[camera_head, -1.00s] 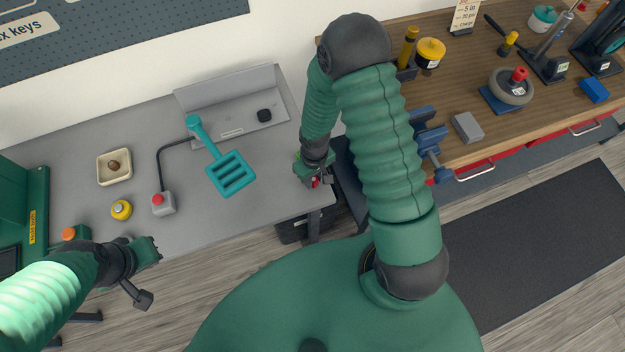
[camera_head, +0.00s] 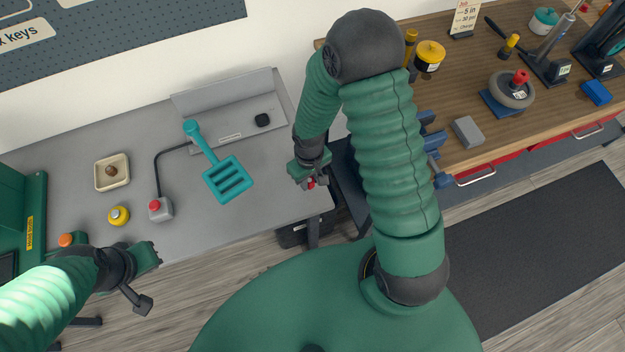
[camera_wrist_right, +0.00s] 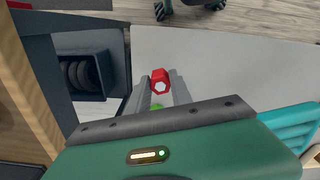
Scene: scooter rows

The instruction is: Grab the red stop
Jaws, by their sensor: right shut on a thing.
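The red stop (camera_head: 311,184) is a small red piece with a pale hexagonal face. It sits between the fingers of my right gripper (camera_head: 309,181), above the right end of the grey table. In the right wrist view the red stop (camera_wrist_right: 160,76) is between the two grey fingertips, with a bit of green behind it. The right gripper is shut on it. My left gripper (camera_head: 152,254) is over the table's front left edge, apart from the stop; its jaw gap is not clear.
The grey table (camera_head: 270,200) holds a teal slotted spatula (camera_head: 228,178), a grey box with a red button (camera_head: 160,208), a yellow button (camera_head: 118,215) and a cream tray (camera_head: 99,183). A wooden bench (camera_head: 540,115) with a blue vise (camera_head: 433,145) stands to the right.

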